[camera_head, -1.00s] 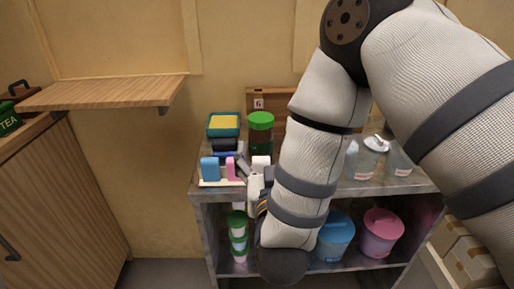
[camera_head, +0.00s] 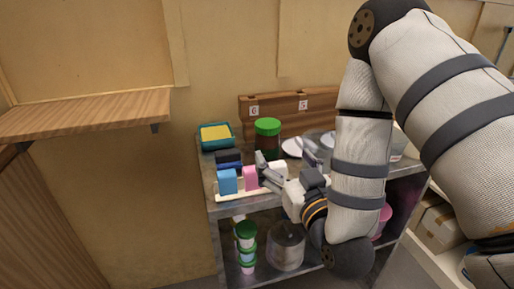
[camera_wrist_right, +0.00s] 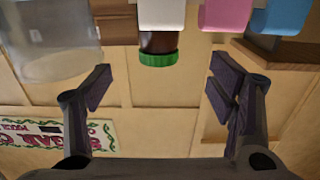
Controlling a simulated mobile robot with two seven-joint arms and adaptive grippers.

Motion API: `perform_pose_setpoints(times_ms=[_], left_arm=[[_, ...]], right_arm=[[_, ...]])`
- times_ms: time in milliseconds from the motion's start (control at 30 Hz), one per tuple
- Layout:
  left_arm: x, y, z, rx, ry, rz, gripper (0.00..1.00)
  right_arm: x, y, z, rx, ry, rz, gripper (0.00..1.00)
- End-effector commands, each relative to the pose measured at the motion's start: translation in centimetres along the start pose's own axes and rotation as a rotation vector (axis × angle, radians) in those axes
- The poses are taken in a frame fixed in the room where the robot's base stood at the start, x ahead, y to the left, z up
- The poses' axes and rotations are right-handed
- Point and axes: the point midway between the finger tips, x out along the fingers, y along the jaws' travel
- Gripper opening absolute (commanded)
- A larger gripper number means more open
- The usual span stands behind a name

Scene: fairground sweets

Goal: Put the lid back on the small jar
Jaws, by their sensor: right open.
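My right gripper (camera_head: 287,168) is above the front of the shelf's top, with its fingers spread and nothing visible between them. In the right wrist view, which is upside down, its open fingers (camera_wrist_right: 167,88) frame a brown jar with a green lid (camera_wrist_right: 158,60), farther back. A clear glass jar (camera_wrist_right: 45,45) shows at the upper left there, outside the fingers. In the head view, a clear glass vessel (camera_head: 398,145) shows partly beyond my arm. A white disc (camera_head: 291,147) lies behind the gripper; I cannot tell whether it is the small jar's lid. My left gripper is out of view.
Blue (camera_head: 228,181) and pink (camera_head: 250,178) blocks stand left of the gripper, near the shelf's front edge. A teal tub with yellow contents (camera_head: 215,134) and the green-lidded jar (camera_head: 267,143) stand behind. My arm hides the right part.

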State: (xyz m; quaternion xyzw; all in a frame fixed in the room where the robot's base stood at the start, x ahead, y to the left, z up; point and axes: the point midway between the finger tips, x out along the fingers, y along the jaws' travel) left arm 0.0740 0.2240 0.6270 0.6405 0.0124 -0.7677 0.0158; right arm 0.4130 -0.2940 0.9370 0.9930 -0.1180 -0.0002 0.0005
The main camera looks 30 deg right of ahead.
Motion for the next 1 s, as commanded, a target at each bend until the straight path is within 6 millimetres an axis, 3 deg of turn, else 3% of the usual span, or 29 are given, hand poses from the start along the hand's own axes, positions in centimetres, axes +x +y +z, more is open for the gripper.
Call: perform_pose_setpoints(times_ms=[333,500,700,1000], left_arm=[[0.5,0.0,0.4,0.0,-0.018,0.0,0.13],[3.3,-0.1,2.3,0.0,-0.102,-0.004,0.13],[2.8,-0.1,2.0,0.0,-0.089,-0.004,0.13],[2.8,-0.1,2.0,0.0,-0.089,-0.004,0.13]], right_arm=[[0.4,0.0,0.3,-0.001,-0.004,0.0,0.76],[2.9,0.0,0.9,-0.003,-0.01,0.001,0.76],[6.2,0.0,-0.1,0.0,0.002,0.0,0.76],[6.9,0.0,-0.2,0.0,0.0,0.0,0.76]])
